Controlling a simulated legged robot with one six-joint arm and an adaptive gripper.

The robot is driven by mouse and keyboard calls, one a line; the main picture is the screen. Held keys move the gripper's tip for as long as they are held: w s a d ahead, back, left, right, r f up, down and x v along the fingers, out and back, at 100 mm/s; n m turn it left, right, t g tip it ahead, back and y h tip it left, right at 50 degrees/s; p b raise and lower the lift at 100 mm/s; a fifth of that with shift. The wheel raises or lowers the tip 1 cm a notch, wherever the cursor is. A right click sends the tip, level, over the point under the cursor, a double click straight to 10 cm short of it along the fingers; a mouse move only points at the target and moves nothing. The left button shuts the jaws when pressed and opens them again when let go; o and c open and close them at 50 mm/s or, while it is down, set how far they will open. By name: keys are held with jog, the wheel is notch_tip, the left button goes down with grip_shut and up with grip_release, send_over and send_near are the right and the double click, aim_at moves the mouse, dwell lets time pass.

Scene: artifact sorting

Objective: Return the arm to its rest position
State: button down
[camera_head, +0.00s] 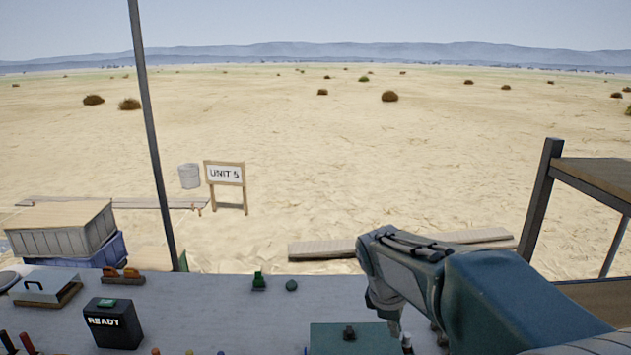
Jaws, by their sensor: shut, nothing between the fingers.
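My arm, teal and grey, reaches in from the lower right corner over the table (215,315). Its end bends down towards the tabletop. My gripper (394,326) is at this lower end, seen small and partly covered by the wrist. It is shut and holds nothing. It is just above or beside a teal panel (325,338) with a dark knob (349,332); I cannot tell whether it touches anything.
On the table stand a black READY box (112,324), a lidded tray (46,287), an orange-handled block (122,276) and small green pieces (259,281). A pole (152,130) rises at the back left. A shelf (596,173) stands right. The table's middle is mostly clear.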

jog(key=s+r+m+t+y, duration=0.1)
jog(key=s+r+m+t, duration=0.1)
jog(key=s+m, duration=0.4)
jog(key=s+r+m+t+y, duration=0.1)
jog(key=s+m, duration=0.5)
jog(key=s, duration=0.9)
jog(key=shift+d+r+m+t+y, duration=0.15)
jog(key=shift+r+m+t+y, duration=0.2)
jog(key=shift+t, duration=0.25)
jog(key=shift+d, duration=0.1)
